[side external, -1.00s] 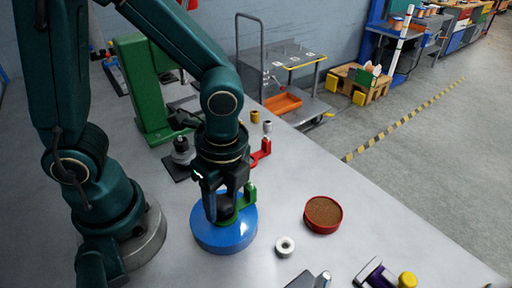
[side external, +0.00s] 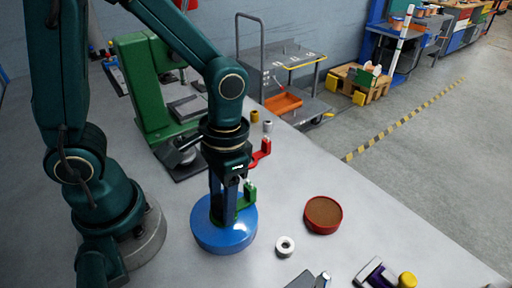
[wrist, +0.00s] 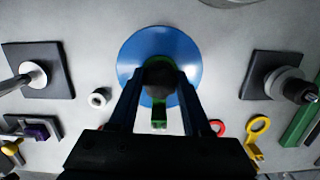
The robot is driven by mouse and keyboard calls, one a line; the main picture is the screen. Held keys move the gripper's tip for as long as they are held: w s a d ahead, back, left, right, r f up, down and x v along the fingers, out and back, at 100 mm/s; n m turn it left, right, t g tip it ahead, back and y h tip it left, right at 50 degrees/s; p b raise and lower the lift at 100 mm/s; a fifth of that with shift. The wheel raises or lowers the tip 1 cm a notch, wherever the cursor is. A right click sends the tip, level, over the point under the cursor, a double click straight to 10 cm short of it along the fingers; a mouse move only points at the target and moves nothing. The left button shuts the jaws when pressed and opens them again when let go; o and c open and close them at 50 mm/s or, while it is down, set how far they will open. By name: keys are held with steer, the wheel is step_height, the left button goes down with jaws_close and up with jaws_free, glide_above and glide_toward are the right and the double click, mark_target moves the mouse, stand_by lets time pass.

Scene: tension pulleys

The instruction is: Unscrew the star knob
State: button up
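The blue round base (side external: 222,240) stands on the grey table with a green bracket (side external: 249,195) on it. In the wrist view the blue base (wrist: 135,52) is directly under my gripper, and the green bracket (wrist: 159,118) shows around and in front of the knob. The dark star knob (wrist: 160,80) lies between my two fingers; the fingers hide it in the side view. My gripper (side external: 224,214) points down over the base, and its fingers also show in the wrist view (wrist: 160,84), one on each side of the knob. I cannot tell whether they press on it.
A red round tub (side external: 323,215) and a small white ring (side external: 285,246) stand to the right. A red bracket (side external: 260,152) and a green press-like stand (side external: 150,95) are behind. A purple-and-grey part (side external: 375,274) lies at the front. Bare table separates them.

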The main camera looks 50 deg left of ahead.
steer(key=o, duration=0.5)
steer(key=m, duration=0.4)
steer(key=shift+m+y, duration=0.3)
steer(key=shift+m, duration=0.1)
steer(key=m, duration=0.5)
steer(key=shift+t+y, duration=0.3)
steer(key=m, duration=0.7)
steer(key=shift+t, duration=0.4)
steer(key=m, duration=0.6)
steer(key=shift+t, duration=0.3)
steer(key=shift+c, duration=0.3)
